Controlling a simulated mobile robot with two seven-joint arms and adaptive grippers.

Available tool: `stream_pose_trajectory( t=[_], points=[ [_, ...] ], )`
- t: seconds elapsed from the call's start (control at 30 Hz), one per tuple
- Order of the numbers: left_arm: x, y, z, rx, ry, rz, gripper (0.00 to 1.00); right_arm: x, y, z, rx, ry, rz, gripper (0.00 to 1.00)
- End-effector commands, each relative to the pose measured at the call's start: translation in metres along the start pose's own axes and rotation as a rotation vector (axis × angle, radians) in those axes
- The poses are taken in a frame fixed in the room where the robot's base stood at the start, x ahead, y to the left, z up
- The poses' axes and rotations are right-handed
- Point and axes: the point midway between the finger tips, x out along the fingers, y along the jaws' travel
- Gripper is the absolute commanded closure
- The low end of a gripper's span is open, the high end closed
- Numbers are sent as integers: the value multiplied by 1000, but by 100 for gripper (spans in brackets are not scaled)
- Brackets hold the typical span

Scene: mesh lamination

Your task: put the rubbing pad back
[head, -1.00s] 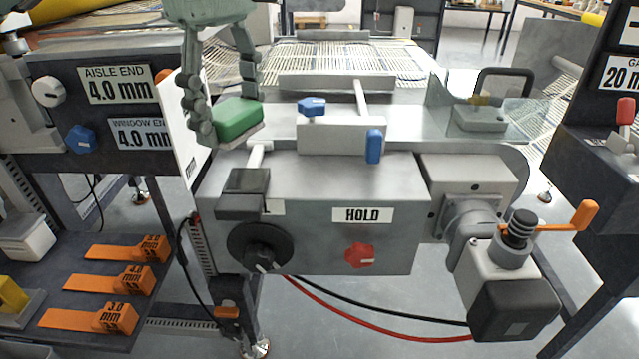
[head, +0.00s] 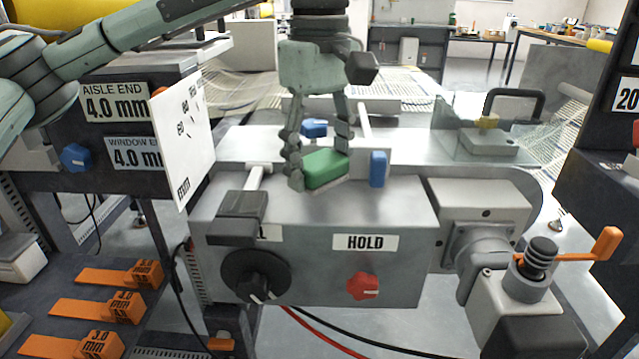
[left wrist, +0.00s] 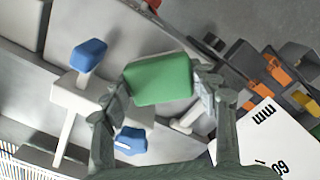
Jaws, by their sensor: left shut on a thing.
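The rubbing pad is a green block (head: 326,168) with a pale underside. My left gripper (head: 322,172) is shut on it, one finger on each side, over the top of the grey machine housing (head: 315,213). The left wrist view also shows the green pad (left wrist: 158,80) between the two fingers (left wrist: 160,88). I cannot tell whether the pad touches the housing. My right gripper is not in view.
A blue upright handle (head: 377,169) stands just right of the pad, and a blue knob (head: 313,128) is behind the gripper. A white dial plate (head: 185,135) is to the left. A clear guard (head: 450,125) and an orange crank (head: 607,246) are to the right.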

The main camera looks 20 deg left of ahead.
Motion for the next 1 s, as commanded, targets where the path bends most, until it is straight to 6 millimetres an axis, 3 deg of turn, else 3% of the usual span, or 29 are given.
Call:
stream_pose_trajectory(
  t=[0.33,0.77,0.8,0.93,1.0],
  points=[
    [39,0,0,-2,0,0,68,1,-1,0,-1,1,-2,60],
    [43,0,0,-2,-1,1,68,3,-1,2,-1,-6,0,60],
    [43,0,0,-2,-1,1,38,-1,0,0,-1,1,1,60],
    [43,0,0,-2,0,1,22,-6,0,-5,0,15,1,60],
    [43,0,0,-2,0,1,20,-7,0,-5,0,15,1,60]
  ],
)
